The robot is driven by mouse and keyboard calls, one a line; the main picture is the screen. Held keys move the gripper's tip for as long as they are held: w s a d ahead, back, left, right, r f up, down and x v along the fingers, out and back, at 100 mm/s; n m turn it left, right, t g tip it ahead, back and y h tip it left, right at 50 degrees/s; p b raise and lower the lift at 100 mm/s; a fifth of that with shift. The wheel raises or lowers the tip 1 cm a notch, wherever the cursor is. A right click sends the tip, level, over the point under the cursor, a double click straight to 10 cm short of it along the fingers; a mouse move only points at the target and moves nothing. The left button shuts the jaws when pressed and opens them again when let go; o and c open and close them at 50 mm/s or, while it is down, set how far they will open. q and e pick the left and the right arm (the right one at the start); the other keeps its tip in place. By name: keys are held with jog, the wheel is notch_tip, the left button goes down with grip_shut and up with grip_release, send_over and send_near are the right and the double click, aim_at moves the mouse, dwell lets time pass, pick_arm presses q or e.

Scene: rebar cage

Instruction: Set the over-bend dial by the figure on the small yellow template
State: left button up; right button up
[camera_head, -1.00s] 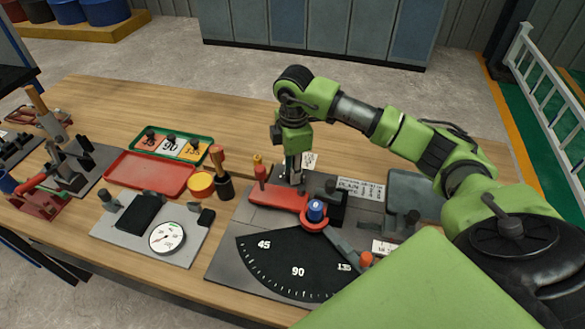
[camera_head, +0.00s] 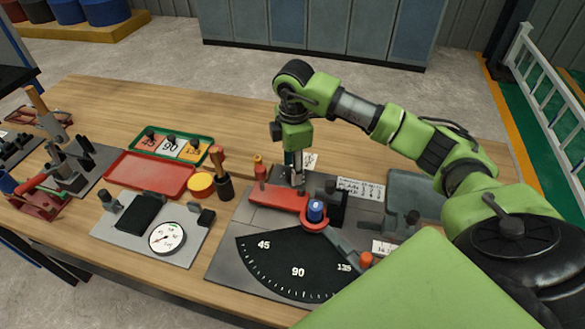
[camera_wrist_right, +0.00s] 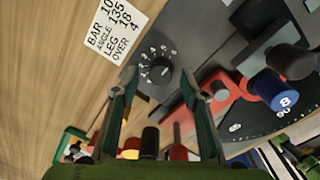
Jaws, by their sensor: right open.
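The over-bend dial is a small black knob (camera_wrist_right: 161,71) ringed by white marks on a grey plate in the right wrist view. The marks are too small to read surely. My right gripper (camera_wrist_right: 160,76) is open, with a fingertip on each side of the knob; I cannot tell if they touch it. In the head view my right gripper (camera_head: 294,180) hides the knob. A white card (camera_wrist_right: 113,28) beside the plate reads BAR 10, ANGLE 135, LEG 18, OVER 4. A yellow-orange template (camera_head: 193,150) marked 135 lies in the green tray (camera_head: 140,153). My left gripper is out of view.
The bender plate (camera_head: 226,262) carries a red arm (camera_head: 272,196), a blue-capped post (camera_head: 315,211) and a black angle scale (camera_head: 285,258). A red tray (camera_head: 150,176), a yellow round tin (camera_head: 201,185) and a white-faced gauge (camera_head: 167,238) are left. The back table is clear.

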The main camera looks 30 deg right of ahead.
notch_tip(320, 180, up, 11)
jog(key=shift+s, duration=0.25)
jog(key=shift+a+f, duration=0.1)
dwell(0.5)
